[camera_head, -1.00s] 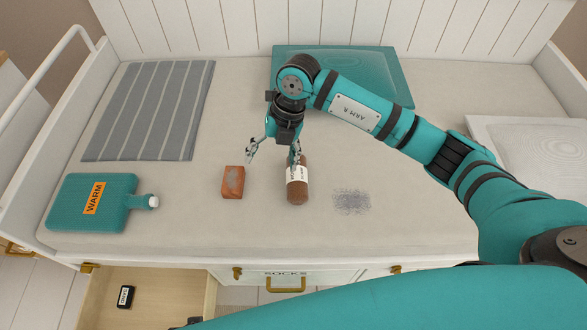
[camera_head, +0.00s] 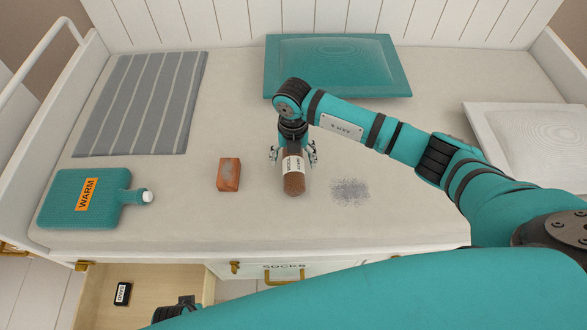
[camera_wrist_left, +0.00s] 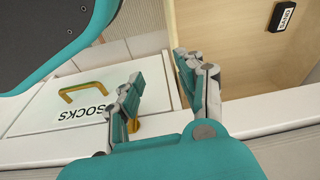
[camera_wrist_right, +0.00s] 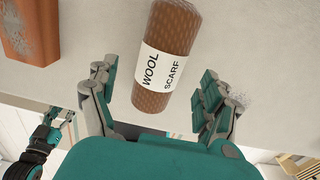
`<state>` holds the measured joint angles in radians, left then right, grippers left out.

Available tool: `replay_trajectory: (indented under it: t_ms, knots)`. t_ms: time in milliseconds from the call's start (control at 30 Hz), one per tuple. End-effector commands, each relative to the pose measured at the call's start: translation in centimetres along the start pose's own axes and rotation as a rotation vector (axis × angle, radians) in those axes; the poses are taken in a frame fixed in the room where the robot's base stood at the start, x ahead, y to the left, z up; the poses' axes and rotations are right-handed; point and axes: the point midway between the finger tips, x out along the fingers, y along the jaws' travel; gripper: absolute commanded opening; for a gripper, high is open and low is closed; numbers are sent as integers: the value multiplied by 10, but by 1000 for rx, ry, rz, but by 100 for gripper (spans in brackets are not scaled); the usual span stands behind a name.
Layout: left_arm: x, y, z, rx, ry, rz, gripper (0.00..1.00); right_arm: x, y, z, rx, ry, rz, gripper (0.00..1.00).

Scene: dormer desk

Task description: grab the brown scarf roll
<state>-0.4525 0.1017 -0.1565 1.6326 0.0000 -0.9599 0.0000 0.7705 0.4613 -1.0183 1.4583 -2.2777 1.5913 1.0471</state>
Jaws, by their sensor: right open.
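The brown scarf roll (camera_head: 294,183) lies on the bench pad, with a white "WOOL SCARF" label around it. In the right wrist view the roll (camera_wrist_right: 176,28) reaches down between the parted fingers. My right gripper (camera_head: 293,156) is open over the roll's far end, one finger on each side; the right wrist view shows gaps beside both fingers (camera_wrist_right: 157,85). My left gripper (camera_wrist_left: 160,75) is empty with its fingers apart, low by the drawers; the head view mostly hides it.
A rust-coloured block (camera_head: 229,174) lies left of the roll, and a grey fuzzy patch (camera_head: 349,191) is at its right. A teal "WARM" bottle (camera_head: 65,200), striped grey cloth (camera_head: 140,105) and teal cushion (camera_head: 338,67) lie farther off. An open drawer (camera_head: 150,290) is below.

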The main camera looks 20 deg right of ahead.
Motion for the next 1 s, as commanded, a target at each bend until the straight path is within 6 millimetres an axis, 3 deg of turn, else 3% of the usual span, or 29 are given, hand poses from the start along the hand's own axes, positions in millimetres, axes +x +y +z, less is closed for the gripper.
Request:
replay_trajectory:
  t_ms: [300, 633, 1000]
  knots:
    - [-20, -1, -15, -3, 15, -2, 38, 44, -1, -1, 2, 2, -1, 82]
    - [-26, -2, -17, -3, 15, -3, 38, 50, -1, -1, 0, 0, 0, 80]
    - [-25, -2, -17, -3, 15, -3, 38, 50, -1, -1, 0, 0, 0, 32]
